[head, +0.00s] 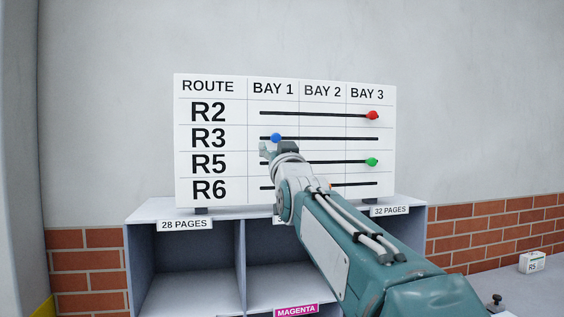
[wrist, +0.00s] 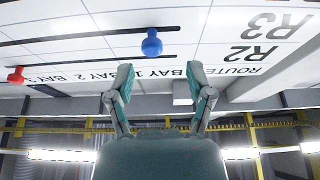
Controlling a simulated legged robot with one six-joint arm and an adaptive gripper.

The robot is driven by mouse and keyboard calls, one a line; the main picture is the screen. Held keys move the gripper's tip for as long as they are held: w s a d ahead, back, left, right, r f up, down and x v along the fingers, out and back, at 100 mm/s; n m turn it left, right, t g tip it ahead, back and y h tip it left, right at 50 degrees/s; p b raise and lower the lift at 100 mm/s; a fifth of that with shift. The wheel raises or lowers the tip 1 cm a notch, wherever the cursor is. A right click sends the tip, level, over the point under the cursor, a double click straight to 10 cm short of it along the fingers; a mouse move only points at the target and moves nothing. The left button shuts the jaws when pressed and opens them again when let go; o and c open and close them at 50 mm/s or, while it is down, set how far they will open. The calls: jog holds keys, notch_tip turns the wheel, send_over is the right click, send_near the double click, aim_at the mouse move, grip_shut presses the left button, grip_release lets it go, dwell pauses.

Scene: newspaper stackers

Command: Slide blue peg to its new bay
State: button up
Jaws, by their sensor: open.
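The blue peg (head: 276,138) sits on the R3 slot, under BAY 1, near the left end of the slot on the white route board (head: 222,90). My gripper (head: 277,150) is just below the peg in the head view, with its wrist hiding part of the R5 and R6 rows. In the wrist view, turned upside down, my gripper (wrist: 160,82) is open. Its two fingers are spread, and the blue peg (wrist: 152,43) lies ahead of the gap between them, apart from both fingers.
A red peg (head: 372,115) is at BAY 3 on R2 and a green peg (head: 372,161) at BAY 3 on R5. My arm largely hides an orange peg (head: 327,183) on R6. Below the board stands a grey cubby shelf (head: 150,215). The R3 slot right of the blue peg is clear.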

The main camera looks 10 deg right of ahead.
jog(key=v, duration=0.6)
jog(key=shift+s, duration=0.15)
jog(key=shift+a+f, duration=0.1)
jog(key=shift+f, duration=0.1)
jog(key=s+f+g, duration=0.5)
jog(key=s+f, duration=0.4)
jog(key=f, duration=0.4)
jog(key=s+f+g, duration=0.6)
jog(key=s+f, duration=0.4)
jog(key=f, duration=0.4)
jog(key=s+f+g, duration=0.5)
jog(key=s+f, duration=0.4)
jog(key=f, duration=0.4)
jog(key=shift+s+d+f+g, duration=0.25)
jog(key=shift+d+f+g, duration=0.05)
jog(key=shift+d+g, duration=0.1)
jog(key=shift+a, duration=0.1)
